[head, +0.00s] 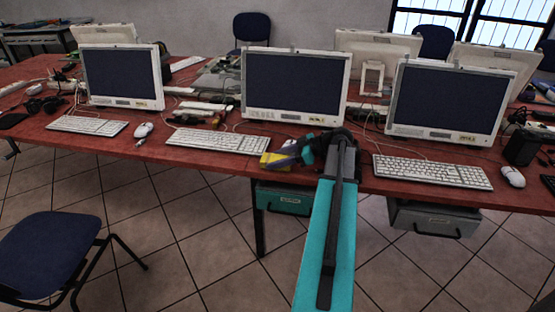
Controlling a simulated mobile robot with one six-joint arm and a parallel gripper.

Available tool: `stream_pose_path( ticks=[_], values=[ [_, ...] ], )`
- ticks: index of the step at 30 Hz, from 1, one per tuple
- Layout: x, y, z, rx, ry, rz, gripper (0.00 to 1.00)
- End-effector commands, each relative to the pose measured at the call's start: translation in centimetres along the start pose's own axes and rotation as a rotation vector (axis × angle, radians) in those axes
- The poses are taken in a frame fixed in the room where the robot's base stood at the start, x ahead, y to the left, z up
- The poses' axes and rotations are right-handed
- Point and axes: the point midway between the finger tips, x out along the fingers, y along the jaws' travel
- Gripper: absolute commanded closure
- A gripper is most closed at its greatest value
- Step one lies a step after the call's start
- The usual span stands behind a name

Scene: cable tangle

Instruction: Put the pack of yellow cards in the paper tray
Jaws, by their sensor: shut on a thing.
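My arm reaches over the table's front edge in the head view, and my gripper (279,156) is at the near edge of the table, between two keyboards. It is shut on the pack of yellow cards (269,160), a small yellow patch at the fingertips. The dark fingers cover part of the pack. I cannot tell whether the pack touches the table. I cannot clearly make out the paper tray; parts of the table are hidden behind the monitors and my arm.
Several white monitors stand on the red table (150,150). A white keyboard (218,140) is left of my gripper, another keyboard (432,172) right. A teal drawer (282,200) and a grey drawer (433,219) hang below. A blue chair (45,252) stands at front left.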

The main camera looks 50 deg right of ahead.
Motion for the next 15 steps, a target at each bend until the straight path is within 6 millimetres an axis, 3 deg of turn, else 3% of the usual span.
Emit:
stream_pose_path(
  ticks=[5,6,15],
  values=[
    [0.17,0.0,0.3,0.0,0.001,0.0,0.78],
    [0.12,-0.01,0.21,0.0,0.0,0.0,0.47],
    [0.1,-0.01,0.18,0.0,0.0,0.0,0.46]
  ],
)
